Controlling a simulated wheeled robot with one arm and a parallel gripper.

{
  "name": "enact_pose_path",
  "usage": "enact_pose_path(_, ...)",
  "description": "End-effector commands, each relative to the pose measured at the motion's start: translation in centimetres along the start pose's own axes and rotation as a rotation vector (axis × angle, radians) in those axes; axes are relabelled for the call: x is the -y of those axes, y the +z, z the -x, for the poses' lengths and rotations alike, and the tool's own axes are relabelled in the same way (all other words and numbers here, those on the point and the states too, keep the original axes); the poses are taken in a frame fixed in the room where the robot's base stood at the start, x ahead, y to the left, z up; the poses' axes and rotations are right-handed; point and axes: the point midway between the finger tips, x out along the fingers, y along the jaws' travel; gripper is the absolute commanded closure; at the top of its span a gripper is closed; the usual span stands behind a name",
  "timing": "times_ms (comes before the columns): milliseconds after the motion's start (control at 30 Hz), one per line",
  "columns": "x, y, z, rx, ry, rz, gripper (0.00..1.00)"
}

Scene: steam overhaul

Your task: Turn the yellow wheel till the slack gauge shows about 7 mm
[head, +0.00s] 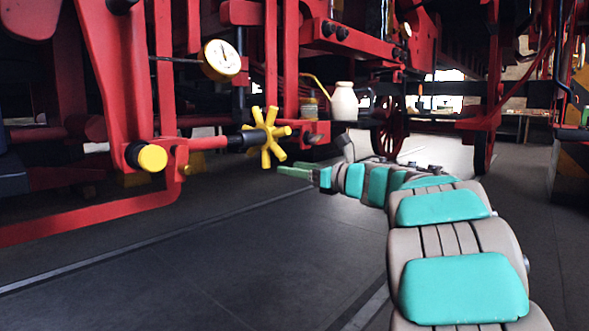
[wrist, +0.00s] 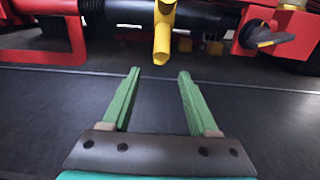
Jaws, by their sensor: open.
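The yellow wheel (head: 267,137) has several spokes and sits on the end of a dark sleeve on a red rod, low on the red frame. In the wrist view one yellow spoke (wrist: 163,35) hangs down just beyond the fingertips. The slack gauge (head: 222,59) is a round white dial with a yellow rim, above and left of the wheel; its needle stands near upright and its numbers are too small to read. My gripper (head: 294,172) is just below and right of the wheel. In the wrist view my gripper (wrist: 160,74) is open and empty, apart from the spoke.
A yellow-capped knob (head: 152,158) sticks out left of the wheel. A cream oil can (head: 344,102) with a yellow spout stands right of the wheel, above my arm. Red beams fill the back and left. The dark floor (head: 200,270) in front is clear.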

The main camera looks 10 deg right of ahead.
Motion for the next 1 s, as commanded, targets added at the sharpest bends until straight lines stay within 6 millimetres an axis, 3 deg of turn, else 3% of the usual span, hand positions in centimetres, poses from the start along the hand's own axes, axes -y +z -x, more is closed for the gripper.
enact_pose_path(400,0.1,8.4,1.9,-0.002,-0.003,-0.003,0.40)
enact_pose_path(633,0.0,8.8,1.4,0.000,0.000,-0.002,0.40)
enact_pose_path(1000,0.0,8.8,-2.5,0.000,0.001,-0.003,0.40)
